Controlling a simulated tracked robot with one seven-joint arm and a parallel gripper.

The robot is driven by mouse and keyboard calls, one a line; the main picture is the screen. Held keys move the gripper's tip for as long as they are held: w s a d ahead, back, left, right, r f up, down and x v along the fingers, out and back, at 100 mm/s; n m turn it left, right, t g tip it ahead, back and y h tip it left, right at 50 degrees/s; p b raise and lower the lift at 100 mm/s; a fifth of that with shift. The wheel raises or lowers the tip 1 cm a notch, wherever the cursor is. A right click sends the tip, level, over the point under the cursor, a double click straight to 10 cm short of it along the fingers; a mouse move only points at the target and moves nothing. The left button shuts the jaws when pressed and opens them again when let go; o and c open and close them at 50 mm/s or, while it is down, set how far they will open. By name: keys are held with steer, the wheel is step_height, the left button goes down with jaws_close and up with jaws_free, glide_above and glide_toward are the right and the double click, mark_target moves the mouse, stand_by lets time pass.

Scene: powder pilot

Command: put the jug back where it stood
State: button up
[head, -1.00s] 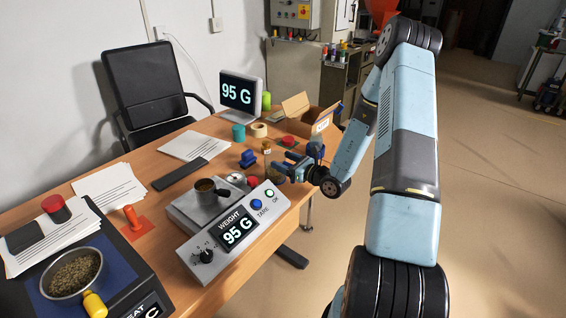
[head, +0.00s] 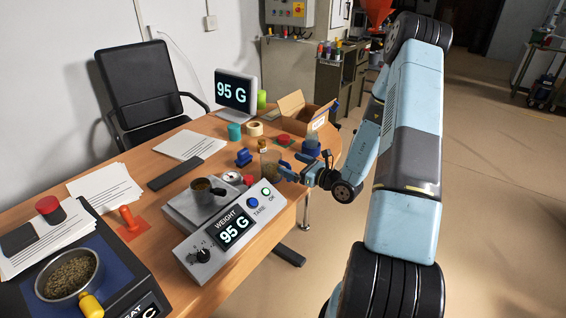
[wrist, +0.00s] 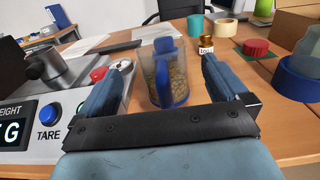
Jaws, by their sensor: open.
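My gripper (wrist: 166,64) is open, one finger on each side of the handle in the picture, with visible gaps. I cannot tell how deep the handle sits between the fingers. In the head view my gripper (head: 290,166) is beside the jug, on its right.
The scale (head: 235,230) reads 95 G, with a dark cup (head: 204,190) on its plate. A cardboard box (head: 305,118) stands farther back.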

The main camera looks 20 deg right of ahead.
steer(key=v, duration=0.6)
steer(key=s+a+r+n+g+y, duration=0.1)
steer(key=s+a+r+n+g, duration=0.55)
steer(key=r+n, duration=0.25)
steer(key=s+a+r+n+g, duration=0.6)
steer(key=a+r+n+g, duration=0.1)
steer(key=r+n+g, duration=0.15)
steer(key=s+d+r+n+t+h, duration=0.2)
steer(key=s+r+n+t+h, duration=0.1)
steer(key=s+r+n+h, duration=0.2)
steer(key=s+d+r+n+t+h, duration=0.3)
steer(key=s+r+n+h, duration=0.3)
steer(key=s+r, duration=0.3)
steer(key=shift+s+d+r+h, duration=0.25)
steer(key=shift+d+r+h, duration=0.05)
steer(key=shift+r, duration=0.5)
